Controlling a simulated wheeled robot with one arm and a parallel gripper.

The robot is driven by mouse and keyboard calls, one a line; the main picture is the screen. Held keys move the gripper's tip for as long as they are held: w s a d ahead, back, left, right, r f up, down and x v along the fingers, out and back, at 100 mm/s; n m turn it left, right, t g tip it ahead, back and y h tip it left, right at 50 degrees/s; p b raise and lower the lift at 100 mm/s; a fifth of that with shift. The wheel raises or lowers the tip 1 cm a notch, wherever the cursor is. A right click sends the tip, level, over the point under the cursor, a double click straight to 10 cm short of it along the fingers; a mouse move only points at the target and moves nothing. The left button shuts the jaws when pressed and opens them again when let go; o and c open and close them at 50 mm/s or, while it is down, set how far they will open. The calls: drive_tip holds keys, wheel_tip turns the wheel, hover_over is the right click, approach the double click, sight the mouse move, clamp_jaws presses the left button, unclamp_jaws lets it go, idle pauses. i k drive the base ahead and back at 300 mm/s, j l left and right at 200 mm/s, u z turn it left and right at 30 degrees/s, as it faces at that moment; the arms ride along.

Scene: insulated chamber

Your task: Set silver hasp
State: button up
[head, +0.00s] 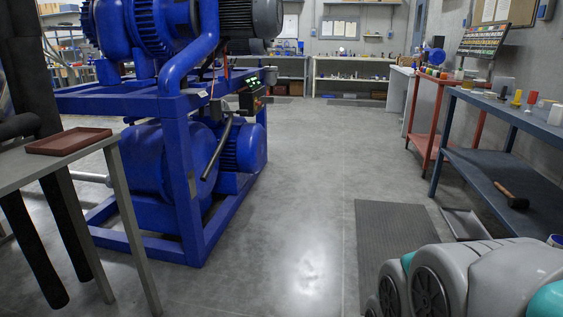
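I cannot pick out a silver hasp in the head view. A blue machine (183,190) with motors and a frame stands at the left. On its right side is a small control box (251,98) with green lights. A long dark lever (217,150) slants down beside the box. Any small silver part there is too small to tell. My gripper is not in view.
A grey table (60,168) with a brown tray (68,141) is at the near left. Blue shelving (500,172) with a mallet (512,199) and a red bench (428,115) line the right. A dark mat (385,235) lies on the floor. The middle floor (300,170) is clear.

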sight(265, 100)
drive_tip(key=i+l+z, duration=0.1)
drive_tip(key=i+z, duration=0.35)
drive_tip(key=i, duration=1.6)
drive_tip(key=i+u, duration=0.1)
drive_tip(key=i, duration=0.95)
drive_tip(key=i+l+u, duration=0.1)
drive_tip(key=i, duration=0.9)
drive_tip(key=i+u, duration=0.45)
drive_tip(key=i+l+u, duration=0.2)
drive_tip(key=i+u, duration=0.25)
drive_tip(key=i+l+u, duration=1.1)
drive_tip(key=u, duration=0.25)
drive_tip(key=i+l+u, duration=0.15)
drive_tip(key=l+u, duration=0.15)
drive_tip(key=u, duration=0.15)
drive_tip(key=i+l+u, duration=0.1)
drive_tip(key=l+u, duration=0.2)
drive_tip(key=u, duration=0.15)
drive_tip(key=l+u, duration=0.75)
drive_tip(key=u, duration=0.15)
drive_tip(key=k+l+u, duration=0.25)
drive_tip(key=l, duration=0.2)
